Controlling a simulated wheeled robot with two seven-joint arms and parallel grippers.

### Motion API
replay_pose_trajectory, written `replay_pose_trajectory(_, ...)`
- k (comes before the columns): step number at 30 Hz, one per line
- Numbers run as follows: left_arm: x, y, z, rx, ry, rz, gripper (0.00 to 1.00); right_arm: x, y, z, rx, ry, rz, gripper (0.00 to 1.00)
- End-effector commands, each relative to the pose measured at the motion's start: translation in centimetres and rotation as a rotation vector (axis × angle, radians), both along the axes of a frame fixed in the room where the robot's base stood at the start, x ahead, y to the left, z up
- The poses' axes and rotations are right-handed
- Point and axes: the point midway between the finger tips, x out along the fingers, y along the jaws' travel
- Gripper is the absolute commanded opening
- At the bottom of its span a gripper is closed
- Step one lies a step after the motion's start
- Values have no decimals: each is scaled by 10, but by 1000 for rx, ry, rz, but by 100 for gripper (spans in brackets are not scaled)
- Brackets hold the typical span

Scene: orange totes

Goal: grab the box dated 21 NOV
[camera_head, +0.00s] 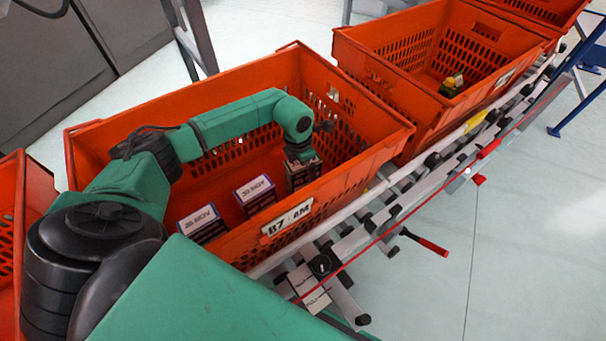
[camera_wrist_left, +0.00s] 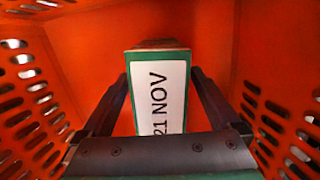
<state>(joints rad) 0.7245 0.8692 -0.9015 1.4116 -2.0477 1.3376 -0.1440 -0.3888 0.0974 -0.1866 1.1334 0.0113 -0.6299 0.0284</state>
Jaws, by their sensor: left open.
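The box dated 21 NOV (camera_wrist_left: 158,95) stands between the fingers of my left gripper (camera_wrist_left: 160,76) in the left wrist view, its white label facing the camera. The fingers are open, one on each side of it; whether they touch it I cannot tell. In the head view my left gripper (camera_head: 302,158) reaches down over this box (camera_head: 304,178), near the right end of the front orange tote (camera_head: 345,160), and hides its top. My right gripper is not in view.
Two more labelled boxes, a purple one (camera_head: 256,193) and a blue one (camera_head: 201,224), stand to the left in the same tote, their dates hard to read. Another orange tote (camera_head: 395,90) with a small yellow item (camera_head: 452,83) stands behind.

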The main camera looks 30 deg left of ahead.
Motion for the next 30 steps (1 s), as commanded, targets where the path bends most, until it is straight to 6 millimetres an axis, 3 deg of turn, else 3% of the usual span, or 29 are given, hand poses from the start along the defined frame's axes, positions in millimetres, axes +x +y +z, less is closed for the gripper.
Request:
replay_pose_trajectory(8,0,0,-1,0,0,0,97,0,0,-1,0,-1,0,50)
replay_pose_trajectory(11,0,0,-1,0,0,0,66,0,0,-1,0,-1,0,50)
replay_pose_trajectory(16,0,0,-1,0,0,0,1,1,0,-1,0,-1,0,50)
replay_pose_trajectory(25,0,0,2,-1,-1,1,0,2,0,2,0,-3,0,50)
replay_pose_trajectory(30,1,1,20,0,-4,0,0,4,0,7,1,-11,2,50)
